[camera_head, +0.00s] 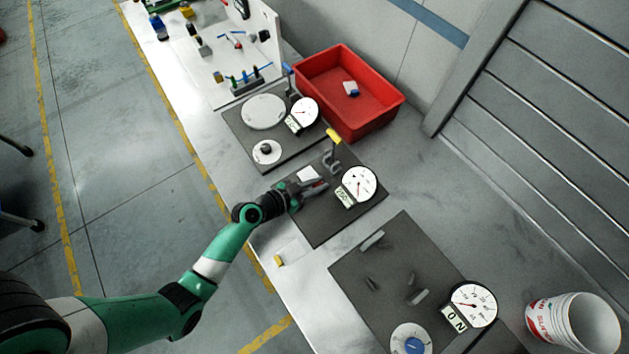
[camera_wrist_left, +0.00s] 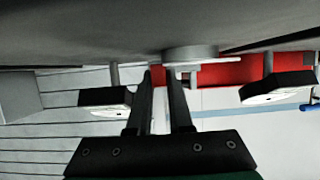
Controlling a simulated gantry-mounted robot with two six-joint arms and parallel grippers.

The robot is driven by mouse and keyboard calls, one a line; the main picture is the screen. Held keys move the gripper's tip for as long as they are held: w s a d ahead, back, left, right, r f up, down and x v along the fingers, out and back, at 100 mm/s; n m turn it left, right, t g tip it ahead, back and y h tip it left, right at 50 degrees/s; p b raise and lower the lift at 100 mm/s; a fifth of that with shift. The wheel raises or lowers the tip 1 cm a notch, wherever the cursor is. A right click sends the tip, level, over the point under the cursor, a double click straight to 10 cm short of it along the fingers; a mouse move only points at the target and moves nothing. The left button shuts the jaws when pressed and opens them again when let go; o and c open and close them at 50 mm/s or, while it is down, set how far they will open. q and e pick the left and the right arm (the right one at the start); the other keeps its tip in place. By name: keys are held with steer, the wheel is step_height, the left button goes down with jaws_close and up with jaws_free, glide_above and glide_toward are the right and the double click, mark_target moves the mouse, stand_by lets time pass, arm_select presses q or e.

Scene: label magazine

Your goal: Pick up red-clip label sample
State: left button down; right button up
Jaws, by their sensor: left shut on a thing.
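In the head view, my left gripper (camera_head: 312,186) reaches over the middle dark plate (camera_head: 322,224), just left of a round dial gauge (camera_head: 360,183). It is shut on the red-clip label sample (camera_head: 307,174), seen as a small white piece with a bit of red beside it. The fingers hide part of the sample. In the left wrist view, the fingers (camera_wrist_left: 167,75) are close together with a narrow gap, at a thin pale plate (camera_wrist_left: 205,67) below a grey disc (camera_wrist_left: 190,52). The clip is not clear there. My right gripper is not in view.
A red bin (camera_head: 384,113) with a small blue-and-white item stands behind. Other gauge stations (camera_head: 345,265) flank the middle plate. A yellow-topped post (camera_head: 333,136) rises close behind the gripper. A white bucket (camera_head: 541,318) stands at right. Bare bench (camera_head: 480,222) lies right of the gauges.

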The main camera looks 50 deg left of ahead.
mark_target(318, 184)
arm_select(q)
steer(key=shift+r, duration=0.15)
steer(key=shift+r, duration=0.3)
step_height(318, 184, up, 3)
steer(key=shift+f+p, duration=0.2)
steer(key=shift+p, duration=0.5)
steer(key=s+d+r+p, duration=0.5)
steer(key=s+d+r, duration=0.4)
steer(key=s, duration=0.1)
steer(key=shift+d+r, duration=0.3)
steer(key=shift+s, duration=0.1)
